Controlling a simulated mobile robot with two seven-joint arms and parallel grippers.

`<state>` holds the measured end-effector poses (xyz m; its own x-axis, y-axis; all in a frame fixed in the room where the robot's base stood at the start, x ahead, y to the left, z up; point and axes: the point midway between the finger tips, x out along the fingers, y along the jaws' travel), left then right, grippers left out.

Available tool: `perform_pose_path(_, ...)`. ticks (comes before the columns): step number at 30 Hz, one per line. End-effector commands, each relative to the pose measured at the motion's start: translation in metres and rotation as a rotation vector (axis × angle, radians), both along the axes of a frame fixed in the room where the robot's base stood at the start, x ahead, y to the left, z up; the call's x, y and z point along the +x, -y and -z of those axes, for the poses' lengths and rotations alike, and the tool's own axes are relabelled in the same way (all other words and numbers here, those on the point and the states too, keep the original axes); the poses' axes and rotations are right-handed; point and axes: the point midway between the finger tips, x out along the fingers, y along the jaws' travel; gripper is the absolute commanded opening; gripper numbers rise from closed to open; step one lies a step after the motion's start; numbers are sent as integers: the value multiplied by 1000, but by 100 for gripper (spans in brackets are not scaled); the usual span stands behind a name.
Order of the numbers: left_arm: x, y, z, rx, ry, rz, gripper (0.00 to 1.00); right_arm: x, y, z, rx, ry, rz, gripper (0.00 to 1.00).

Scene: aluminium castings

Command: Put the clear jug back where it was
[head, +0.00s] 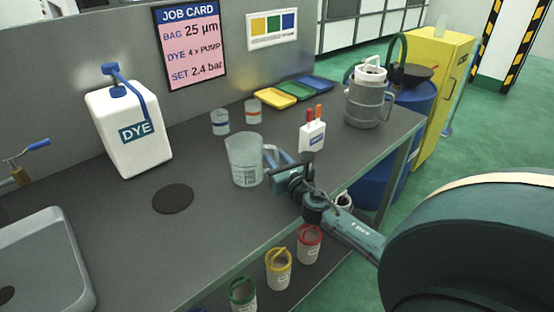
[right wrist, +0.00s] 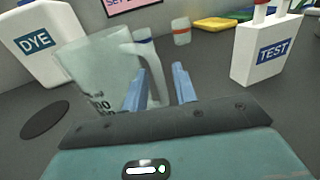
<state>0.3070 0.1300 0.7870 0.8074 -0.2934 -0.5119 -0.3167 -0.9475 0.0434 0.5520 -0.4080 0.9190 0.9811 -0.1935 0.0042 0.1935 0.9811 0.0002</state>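The clear jug (head: 244,162) stands upright on the grey bench, its handle (head: 270,154) facing right. In the right wrist view the jug (right wrist: 98,75) is at left, with its handle (right wrist: 146,66) reaching between my fingers. My right gripper (head: 281,159) is at the handle; in its wrist view the two blue fingers (right wrist: 160,84) are apart, one on each side of the handle's lower part. A gap shows beside the right finger, so it does not look clamped. My left gripper is in neither view.
A dark round mat (head: 173,198) lies bare left of the jug. The white DYE container (head: 130,140) stands behind it. Two small cups (head: 220,122) are behind the jug; the TEST holder (head: 312,137) is close right. A sink (head: 45,255) is at left. Bench front is clear.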

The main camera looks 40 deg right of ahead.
Motion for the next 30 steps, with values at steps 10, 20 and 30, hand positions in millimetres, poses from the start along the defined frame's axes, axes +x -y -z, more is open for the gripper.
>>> perform_pose_path(10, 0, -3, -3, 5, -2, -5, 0, 0, 0, -4, 0, 1, 0, 32)
perform_pose_path(20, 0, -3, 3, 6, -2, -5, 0, -54, -11, 1, 0, -3, -1, 32)
perform_pose_path(30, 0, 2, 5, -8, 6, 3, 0, -108, -21, 0, 1, -1, 0, 32)
